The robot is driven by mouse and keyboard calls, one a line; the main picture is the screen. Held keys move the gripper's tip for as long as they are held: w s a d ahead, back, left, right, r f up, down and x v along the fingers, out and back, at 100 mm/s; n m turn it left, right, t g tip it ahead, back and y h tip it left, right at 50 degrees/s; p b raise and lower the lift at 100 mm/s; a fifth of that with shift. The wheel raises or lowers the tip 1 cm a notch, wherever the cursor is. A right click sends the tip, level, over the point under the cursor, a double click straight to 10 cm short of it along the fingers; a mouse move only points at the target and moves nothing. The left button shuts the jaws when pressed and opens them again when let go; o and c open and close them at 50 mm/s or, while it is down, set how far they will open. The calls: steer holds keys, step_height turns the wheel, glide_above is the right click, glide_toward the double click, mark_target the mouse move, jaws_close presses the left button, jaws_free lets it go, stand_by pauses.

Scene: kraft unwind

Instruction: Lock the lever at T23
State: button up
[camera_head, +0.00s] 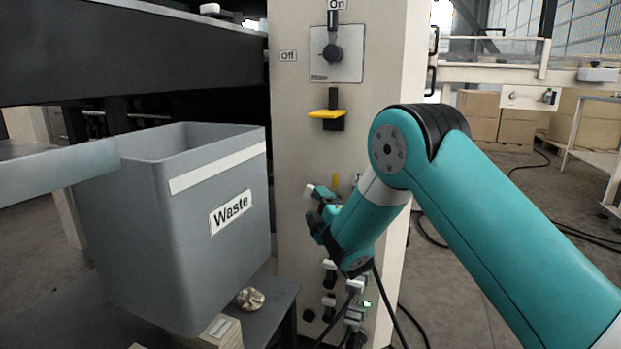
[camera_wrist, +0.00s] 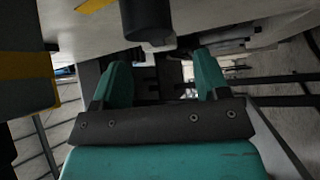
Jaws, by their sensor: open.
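No T23 label is readable in either view. On the cream machine panel (camera_head: 300,150), a yellow lever (camera_head: 327,114) sticks out level from a black mount. Above it is a rotary switch (camera_head: 333,53) with its black handle up toward "On". My gripper (camera_head: 318,212) is below the yellow lever, close to the panel, and partly hidden by my arm. In the wrist view my gripper (camera_wrist: 163,80) is open, with its two teal fingers apart and nothing seen between them. A dark cylindrical part (camera_wrist: 147,20) lies just beyond the fingers; I cannot tell what it is.
A grey "Waste" bin (camera_head: 185,260) stands left of the panel, above a dark shelf with a crumpled piece (camera_head: 250,299). Connectors and cables (camera_head: 352,305) sit low on the panel, below my gripper. Cardboard boxes (camera_head: 500,115) stand at the back right. A yellow-and-dark part (camera_wrist: 28,82) fills the wrist view's left edge.

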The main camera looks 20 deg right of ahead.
mark_target(311, 196)
steer(key=shift+w+r+p, duration=0.3)
steer(key=shift+w+p, duration=0.2)
steer(key=shift+p, duration=0.1)
steer(key=shift+w+r+p, duration=0.25)
steer(key=shift+w+p, duration=0.2)
steer(key=shift+p, duration=0.1)
steer(key=shift+f+p+x, duration=0.15)
steer(key=shift+p+x, duration=0.05)
steer(key=shift+x, duration=0.55)
steer(key=shift+f+p+x, duration=0.15)
steer(key=shift+f+x, duration=0.05)
steer(key=shift+x, duration=0.55)
steer(key=shift+a, duration=0.15)
steer(key=shift+c, duration=0.2)
jaws_close()
steer(key=shift+f+b, duration=0.1)
steer(key=shift+b, duration=0.25)
